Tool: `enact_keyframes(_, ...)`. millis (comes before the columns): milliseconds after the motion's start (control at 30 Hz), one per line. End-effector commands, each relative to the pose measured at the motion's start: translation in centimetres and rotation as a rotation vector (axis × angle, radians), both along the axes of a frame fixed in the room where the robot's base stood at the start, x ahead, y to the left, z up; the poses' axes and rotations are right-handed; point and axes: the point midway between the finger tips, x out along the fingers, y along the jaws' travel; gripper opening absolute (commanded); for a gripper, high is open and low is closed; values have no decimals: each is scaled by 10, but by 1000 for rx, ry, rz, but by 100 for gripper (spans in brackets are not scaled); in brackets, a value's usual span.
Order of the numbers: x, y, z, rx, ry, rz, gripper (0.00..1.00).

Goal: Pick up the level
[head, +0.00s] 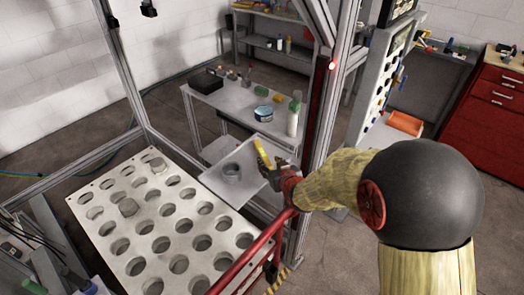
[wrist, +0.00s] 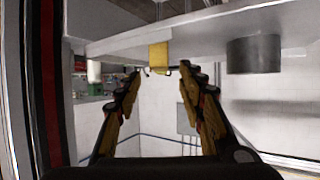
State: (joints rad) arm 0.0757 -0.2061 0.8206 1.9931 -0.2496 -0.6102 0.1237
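The level, seen as a yellow bar (head: 262,152), is at the right side of a small grey plate in the head view, just beyond my gripper (head: 276,177). In the wrist view a yellow block (wrist: 158,56), which looks like the end of the level, shows at the plate's edge. It lies ahead of and between the fingertips of my gripper (wrist: 160,73). The fingers are spread apart with nothing visible between them. I cannot tell from the head view whether a finger touches the level.
The grey plate (head: 218,185) also carries a dark grey cylinder (head: 231,172), seen again in the wrist view (wrist: 254,54). An upright frame post (head: 318,130) stands close to my arm. A perforated table (head: 130,240) is at left, and a bench (head: 215,97) with bottles behind.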

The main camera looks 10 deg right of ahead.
Motion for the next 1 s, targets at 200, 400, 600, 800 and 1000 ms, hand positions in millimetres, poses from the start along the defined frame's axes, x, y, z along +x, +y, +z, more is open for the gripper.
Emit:
enact_keyframes(200, 10, 5, -11, 19, -40, 17, 39)
enact_keyframes(400, 28, 7, -19, 19, -42, 18, 39)
enact_keyframes(600, 50, 7, -19, 19, -43, 18, 39)
enact_keyframes(800, 76, 9, -26, 18, -41, 18, 39)
enact_keyframes(1000, 84, 9, -27, 19, -42, 18, 39)
